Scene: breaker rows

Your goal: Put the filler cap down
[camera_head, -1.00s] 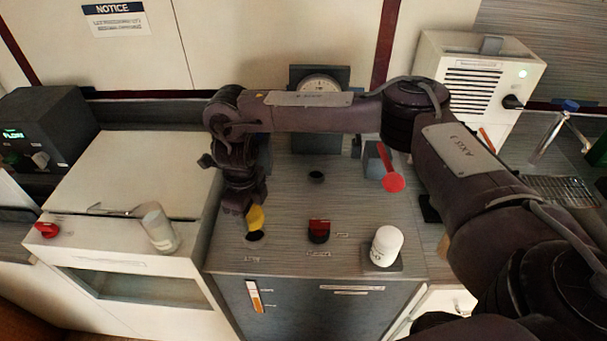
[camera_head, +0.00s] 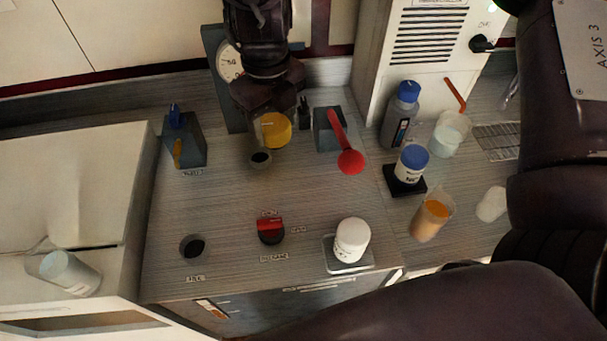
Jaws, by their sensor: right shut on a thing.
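The yellow filler cap (camera_head: 276,131) is in my right gripper (camera_head: 266,120) in the head view, toward the back of the grey-topped cabinet. The gripper points down and is shut on the cap; its fingers partly hide it. A dark round opening (camera_head: 260,158) shows just in front of the cap. I cannot tell whether the cap touches the top. Another open dark hole (camera_head: 192,246) is at the cabinet's front left. My left gripper is not in view.
A red lever (camera_head: 346,150) stands right of the cap, and a gauge (camera_head: 229,63) behind it. A red-black knob (camera_head: 270,229) and a white jar (camera_head: 351,240) are in front. Bottles and beakers stand at right.

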